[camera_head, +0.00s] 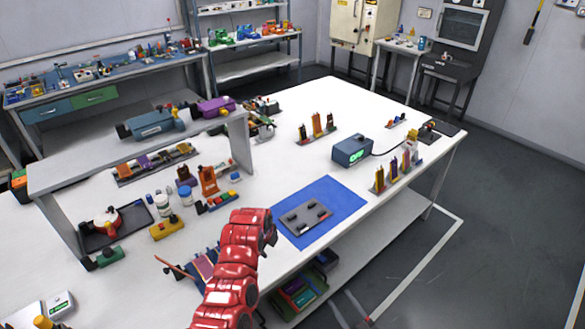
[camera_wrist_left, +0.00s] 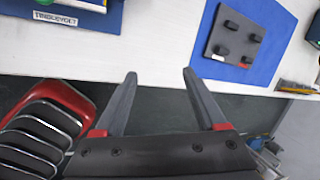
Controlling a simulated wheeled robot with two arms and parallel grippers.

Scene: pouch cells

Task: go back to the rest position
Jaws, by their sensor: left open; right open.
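My left arm reaches in from the bottom of the head view, and its wrist is beside the left edge of a blue mat (camera_head: 343,192). My left gripper (camera_wrist_left: 158,76) is open in the left wrist view, with nothing between its two dark fingers. They show against the table's front edge and the floor. My right gripper (camera_head: 345,299) shows only in part at the bottom of the head view, low in front of the table. It is open and empty. A grey plate with dark blocks (camera_head: 302,217) lies on the mat; it also shows in the left wrist view (camera_wrist_left: 236,36).
The white table (camera_head: 290,150) holds a blue box with a green display (camera_head: 352,150), racks of upright coloured pouches and a raised shelf at left. A labelled dark blue pouch holder (camera_wrist_left: 100,18) is near the left gripper. Open floor (camera_head: 500,230) is at right.

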